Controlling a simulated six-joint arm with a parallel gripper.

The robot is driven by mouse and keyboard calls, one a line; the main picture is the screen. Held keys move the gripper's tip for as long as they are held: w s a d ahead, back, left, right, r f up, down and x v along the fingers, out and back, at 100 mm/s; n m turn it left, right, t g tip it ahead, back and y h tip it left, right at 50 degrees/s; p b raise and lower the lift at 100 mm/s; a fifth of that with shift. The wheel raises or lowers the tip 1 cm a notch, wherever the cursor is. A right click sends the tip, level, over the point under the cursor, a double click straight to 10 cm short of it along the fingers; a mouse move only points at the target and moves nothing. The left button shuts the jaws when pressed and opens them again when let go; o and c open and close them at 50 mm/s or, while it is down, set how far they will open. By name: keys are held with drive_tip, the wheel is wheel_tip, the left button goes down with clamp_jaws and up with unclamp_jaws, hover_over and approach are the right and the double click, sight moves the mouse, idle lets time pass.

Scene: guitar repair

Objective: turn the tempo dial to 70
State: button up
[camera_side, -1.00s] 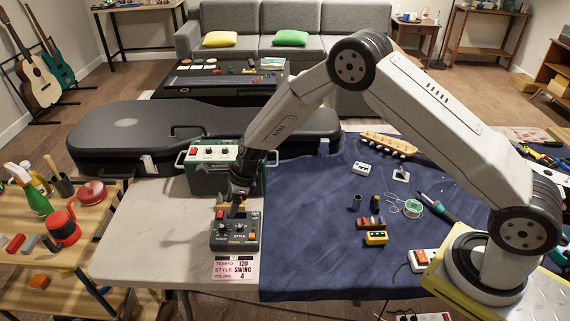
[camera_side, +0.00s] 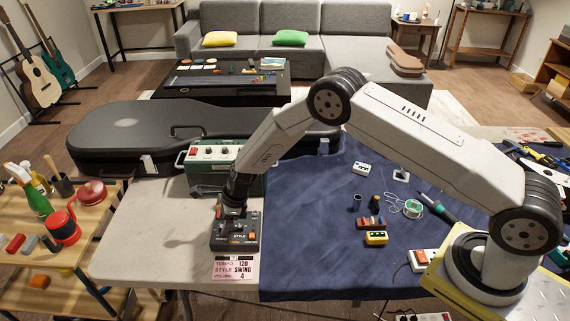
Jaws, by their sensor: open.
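A dark grey control box (camera_side: 235,239) with several knobs and orange and red buttons sits near the front of the pale table part. A pink display card (camera_side: 235,269) in front of it reads TEMPO 120, STYLE SWING, VOLUME 4. The word STYLE shows at the middle of the box's top. My gripper (camera_side: 234,211) points down over the back part of the box, close to its top. Its fingers are dark and small here; they are open, and nothing shows held. The gripper hides some of the box's back controls, and I cannot tell whether it touches a dial.
A green amplifier (camera_side: 208,176) stands just behind the box. A black guitar case (camera_side: 110,135) lies behind that. The pale table (camera_side: 150,235) left of the box is clear.

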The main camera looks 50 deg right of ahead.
drive_tip(key=shift+a+f, duration=0.1)
drive_tip(key=shift+f, duration=0.2)
clamp_jaws()
